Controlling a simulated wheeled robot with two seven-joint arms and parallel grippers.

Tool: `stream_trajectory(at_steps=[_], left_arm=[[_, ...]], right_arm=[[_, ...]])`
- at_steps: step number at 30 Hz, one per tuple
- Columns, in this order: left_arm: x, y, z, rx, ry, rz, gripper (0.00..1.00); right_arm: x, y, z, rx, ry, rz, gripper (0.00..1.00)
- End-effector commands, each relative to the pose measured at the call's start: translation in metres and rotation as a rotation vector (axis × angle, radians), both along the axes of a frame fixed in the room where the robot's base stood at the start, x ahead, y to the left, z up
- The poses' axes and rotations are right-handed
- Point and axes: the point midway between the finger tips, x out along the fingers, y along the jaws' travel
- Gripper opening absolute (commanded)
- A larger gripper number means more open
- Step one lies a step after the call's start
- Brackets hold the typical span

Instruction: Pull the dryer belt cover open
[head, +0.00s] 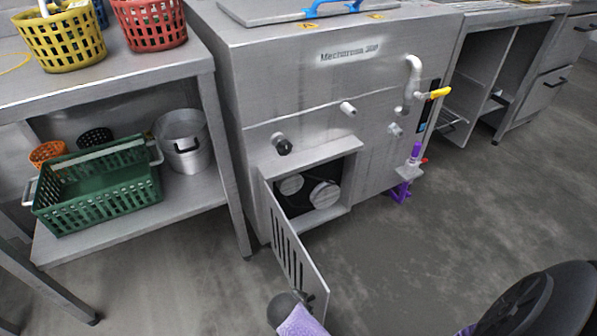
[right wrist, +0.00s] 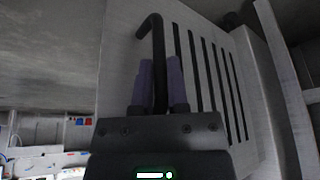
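The dryer belt cover (head: 292,250) is a grey slotted door on the lower front of the steel machine. It stands swung wide open, showing two pulleys (head: 323,194) in the dark opening. In the right wrist view the slotted cover (right wrist: 245,75) fills the middle and right. My right gripper (right wrist: 160,72) has its purple fingers on either side of the cover's black bar handle (right wrist: 157,40), closed against it. In the head view, parts of my right arm show at the cover's lower end; the fingertips there cannot be made out. My left gripper is not in view.
A steel table at the left carries yellow (head: 62,38) and red (head: 150,22) baskets; its lower shelf holds a green crate (head: 97,190) and a pot (head: 182,142). A yellow-handled valve (head: 437,93) and purple fitting (head: 402,190) stick out at the machine's right.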

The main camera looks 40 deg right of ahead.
Motion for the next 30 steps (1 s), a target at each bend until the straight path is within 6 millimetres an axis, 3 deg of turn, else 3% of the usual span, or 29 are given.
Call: stream_trajectory(at_steps=[1,5,14,21,24,30], left_arm=[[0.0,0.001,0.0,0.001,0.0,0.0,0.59],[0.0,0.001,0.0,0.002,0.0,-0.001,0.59],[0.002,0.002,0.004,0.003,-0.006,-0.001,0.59],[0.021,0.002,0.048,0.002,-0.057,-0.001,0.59],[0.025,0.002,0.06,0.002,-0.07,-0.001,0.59],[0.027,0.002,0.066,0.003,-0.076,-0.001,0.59]], right_arm=[[0.002,-0.001,0.001,-0.003,-0.007,0.001,0.28],[0.002,-0.001,0.001,-0.002,-0.005,0.001,0.53],[0.001,0.001,0.007,0.0,-0.005,0.0,0.53],[-0.007,0.02,0.069,0.0,-0.013,0.0,0.53],[-0.011,0.027,0.086,0.0,-0.012,0.0,0.53],[-0.016,0.033,0.094,-0.002,-0.005,0.0,0.53]])
